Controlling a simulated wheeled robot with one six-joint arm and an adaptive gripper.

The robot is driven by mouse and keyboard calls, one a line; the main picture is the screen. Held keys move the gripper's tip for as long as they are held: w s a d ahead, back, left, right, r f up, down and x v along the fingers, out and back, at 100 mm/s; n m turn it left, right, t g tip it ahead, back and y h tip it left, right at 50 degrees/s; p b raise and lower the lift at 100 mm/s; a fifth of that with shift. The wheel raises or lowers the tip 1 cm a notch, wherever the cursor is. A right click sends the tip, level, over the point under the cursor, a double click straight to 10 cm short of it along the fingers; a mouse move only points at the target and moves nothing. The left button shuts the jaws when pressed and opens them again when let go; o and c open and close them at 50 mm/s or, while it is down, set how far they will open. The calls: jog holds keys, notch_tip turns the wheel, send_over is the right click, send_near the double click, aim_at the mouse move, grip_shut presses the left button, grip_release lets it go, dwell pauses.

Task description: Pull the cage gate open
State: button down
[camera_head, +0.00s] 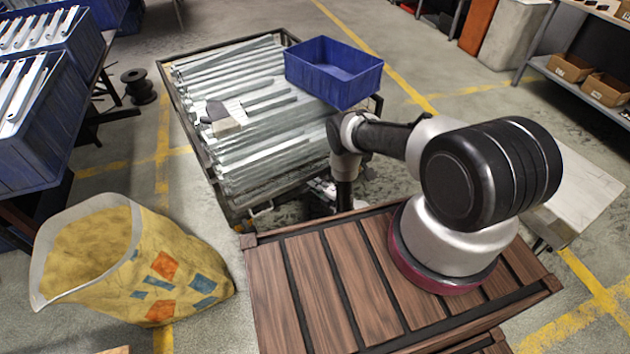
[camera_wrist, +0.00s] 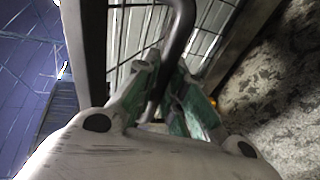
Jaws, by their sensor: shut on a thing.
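The cage (camera_head: 186,130) is a dark metal-framed bin full of galvanized brackets, left of my arm in the head view. In the wrist view, the gate (camera_wrist: 133,30) shows as wire mesh in a dark frame. A dark curved handle bar (camera_wrist: 181,30) stands out in front of it. My gripper (camera_wrist: 163,75) is shut on this handle, with its green-padded fingers on both sides of the bar. In the head view my gripper is low beside the cage's near right side, mostly hidden by my arm. How far the gate stands open cannot be told.
A blue bin (camera_head: 333,72) sits on the cage's far right corner. A yellow sack (camera_head: 165,270) stands front left. Blue crates of brackets (camera_head: 40,125) are on a table at left. A shelf with cardboard boxes (camera_head: 606,90) is at right. Floor behind the cage is clear.

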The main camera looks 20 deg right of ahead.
jog(key=shift+f, duration=0.35)
jog(key=c, duration=1.5)
grip_release()
jog(key=v, duration=1.2)
jog(key=shift+s, duration=0.1)
